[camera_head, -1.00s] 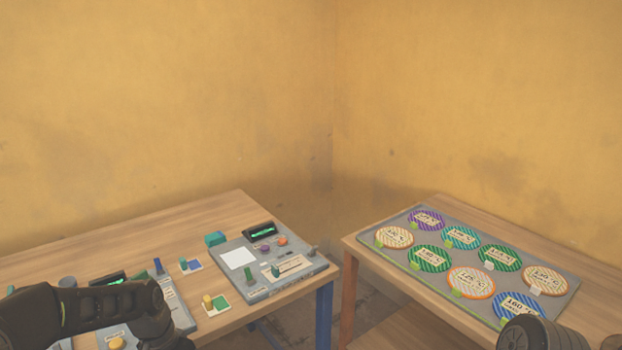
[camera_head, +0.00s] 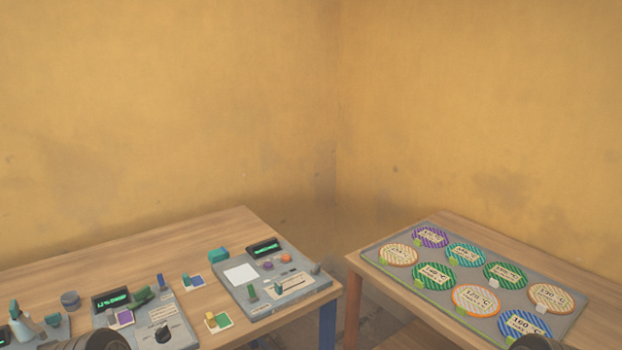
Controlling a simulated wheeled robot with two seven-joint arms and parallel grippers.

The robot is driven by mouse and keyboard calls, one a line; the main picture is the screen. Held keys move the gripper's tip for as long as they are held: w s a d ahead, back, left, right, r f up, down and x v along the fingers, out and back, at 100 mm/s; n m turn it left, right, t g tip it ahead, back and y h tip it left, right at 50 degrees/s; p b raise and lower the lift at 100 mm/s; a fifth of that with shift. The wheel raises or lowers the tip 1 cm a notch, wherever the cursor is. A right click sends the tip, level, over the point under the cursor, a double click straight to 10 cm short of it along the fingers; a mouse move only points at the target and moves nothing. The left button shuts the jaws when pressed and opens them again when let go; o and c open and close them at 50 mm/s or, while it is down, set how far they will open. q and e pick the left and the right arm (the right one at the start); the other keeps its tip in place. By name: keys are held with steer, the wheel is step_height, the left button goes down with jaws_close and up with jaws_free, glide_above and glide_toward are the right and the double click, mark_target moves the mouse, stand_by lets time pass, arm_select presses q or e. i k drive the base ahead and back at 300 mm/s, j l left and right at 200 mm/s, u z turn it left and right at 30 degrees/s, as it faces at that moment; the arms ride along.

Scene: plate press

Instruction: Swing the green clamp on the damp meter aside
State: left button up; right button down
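A grey device (camera_head: 185,335) on the left table has a lit green display (camera_head: 111,299), a purple square (camera_head: 123,317), a dark green bar-like piece (camera_head: 142,298) and a black knob (camera_head: 162,334). The green piece lies beside the purple square; it looks like the clamp, but labels are too small to read. A second grey device (camera_head: 262,312) to its right has a white pad (camera_head: 240,273), a display and a green upright piece (camera_head: 252,292). Neither gripper shows; only dark parts of my arms appear at the bottom edge.
Colour cards with small blocks (camera_head: 218,321) lie between the devices, and a teal block (camera_head: 218,255) sits behind. The right table has a grey tray (camera_head: 398,282) of several striped discs. A gap separates the tables.

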mark_target(141, 297)
steer(key=u, duration=1.15)
